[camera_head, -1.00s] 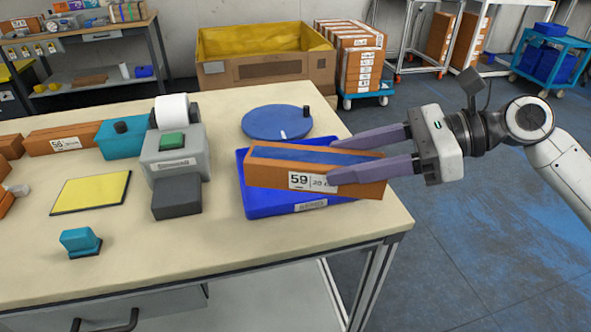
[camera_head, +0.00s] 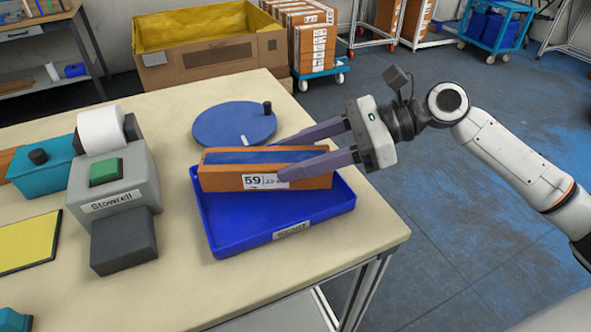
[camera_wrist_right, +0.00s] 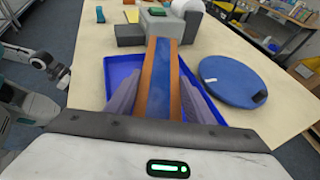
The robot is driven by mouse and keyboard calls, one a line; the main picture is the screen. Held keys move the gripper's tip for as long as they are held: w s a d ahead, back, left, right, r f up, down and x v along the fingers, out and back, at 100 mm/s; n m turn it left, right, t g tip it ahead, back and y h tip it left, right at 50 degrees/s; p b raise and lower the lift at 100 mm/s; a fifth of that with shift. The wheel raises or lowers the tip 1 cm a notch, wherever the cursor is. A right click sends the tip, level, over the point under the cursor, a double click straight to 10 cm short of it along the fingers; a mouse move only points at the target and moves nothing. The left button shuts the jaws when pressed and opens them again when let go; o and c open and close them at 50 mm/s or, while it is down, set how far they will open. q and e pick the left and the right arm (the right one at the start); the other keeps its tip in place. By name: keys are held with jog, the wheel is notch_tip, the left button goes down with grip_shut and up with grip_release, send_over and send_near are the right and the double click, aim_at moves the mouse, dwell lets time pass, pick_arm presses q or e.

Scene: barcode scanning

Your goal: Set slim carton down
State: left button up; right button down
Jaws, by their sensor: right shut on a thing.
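The slim carton (camera_head: 221,180) is long and orange-brown with a blue strip along its top and a white label reading 59. My right gripper (camera_head: 290,155) is shut on the carton, one finger on each long side near its right end. The carton is over the rear part of the blue tray (camera_head: 250,235); whether it touches the tray floor I cannot tell. In the right wrist view the carton (camera_wrist_right: 160,75) runs away from between the fingers (camera_wrist_right: 160,100), with the tray (camera_wrist_right: 120,72) on both sides. My left gripper is in neither view.
A round blue disc (camera_head: 225,122) with a black knob lies behind the tray. A grey label printer (camera_head: 120,185) with a white roll stands to the left, beside a teal box (camera_head: 45,172) and a yellow pad (camera_head: 25,243). The table's right edge is close to the tray.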

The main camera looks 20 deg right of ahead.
notch_tip(320, 180, down, 3)
jog(key=shift+f+b, duration=0.1)
jog(key=shift+b, duration=0.2)
jog(key=c, duration=0.8)
grip_release()
jog(key=shift+f, duration=0.1)
jog(key=shift+c, duration=0.2)
jog(key=shift+d, duration=0.1)
jog(key=v, duration=1)
jog(key=shift+s+d, duration=0.1)
jog(key=shift+d, duration=0.2)
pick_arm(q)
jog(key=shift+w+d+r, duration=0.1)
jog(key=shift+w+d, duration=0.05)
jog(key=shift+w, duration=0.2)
pick_arm(e)
jog(key=shift+s+d+r, duration=0.2)
jog(key=shift+d+r, duration=0.3)
jog(key=shift+r, duration=0.05)
